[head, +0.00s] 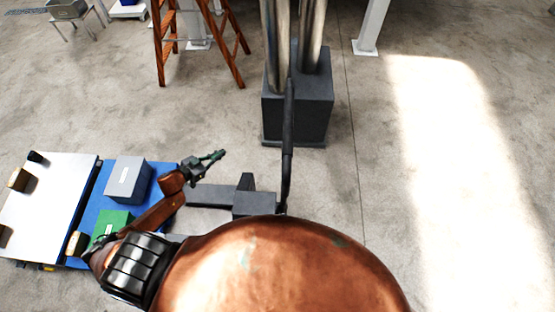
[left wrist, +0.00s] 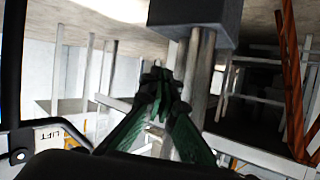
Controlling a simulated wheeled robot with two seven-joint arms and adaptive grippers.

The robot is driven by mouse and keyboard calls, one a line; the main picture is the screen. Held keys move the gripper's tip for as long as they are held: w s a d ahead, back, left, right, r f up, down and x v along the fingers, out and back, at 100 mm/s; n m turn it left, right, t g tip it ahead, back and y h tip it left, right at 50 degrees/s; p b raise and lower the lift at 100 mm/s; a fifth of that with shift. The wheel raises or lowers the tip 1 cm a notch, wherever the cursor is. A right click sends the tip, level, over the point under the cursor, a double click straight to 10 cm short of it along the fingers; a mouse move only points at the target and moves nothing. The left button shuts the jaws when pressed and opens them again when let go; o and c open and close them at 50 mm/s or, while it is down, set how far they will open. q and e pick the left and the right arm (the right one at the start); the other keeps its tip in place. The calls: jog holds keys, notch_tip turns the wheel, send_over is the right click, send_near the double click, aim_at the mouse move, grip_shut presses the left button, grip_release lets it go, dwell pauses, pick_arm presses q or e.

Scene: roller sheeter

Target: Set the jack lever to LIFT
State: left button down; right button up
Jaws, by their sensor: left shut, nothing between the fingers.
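The pallet jack (head: 254,203) stands in the lower middle of the head view, with its black handle (head: 287,140) rising toward the far side. The jack lever cannot be made out in the head view. In the left wrist view a white plate with the word LIFT (left wrist: 48,135) shows at lower left, beside a black curved bar (left wrist: 12,65) that looks like part of the handle. My left gripper (head: 221,154) is left of the handle and apart from it. Its green fingers (left wrist: 158,72) are together and empty. My right gripper is out of view.
A blue platform (head: 98,203) at left carries a grey box (head: 128,178) and a green box (head: 112,222). A dark block with metal columns (head: 297,108) stands behind the handle. An orange ladder (head: 161,45) is at the back. Floor at right is clear.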

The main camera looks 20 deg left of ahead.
pick_arm(q)
jog(key=w+d+r+m+h+p, duration=0.1)
jog(key=d+r+m+h, duration=0.3)
jog(key=r, duration=0.7)
jog(key=s+d+r+m+g+h+p, duration=0.1)
jog(key=s+d+r+m+g+h, duration=0.15)
jog(key=s+d+r+g, duration=0.5)
jog(key=s+d+r+m+g+h+p, duration=0.2)
jog(key=s+d+r+h, duration=0.15)
jog(key=d+r, duration=0.7)
jog(key=w+d+f+p, duration=0.1)
jog(key=d+f+p, duration=0.2)
jog(key=d, duration=0.5)
jog(key=shift+f+y, duration=0.3)
jog(key=shift+f, duration=0.55)
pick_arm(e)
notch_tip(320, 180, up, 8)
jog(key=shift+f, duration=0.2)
pick_arm(q)
jog(key=shift+w, duration=0.1)
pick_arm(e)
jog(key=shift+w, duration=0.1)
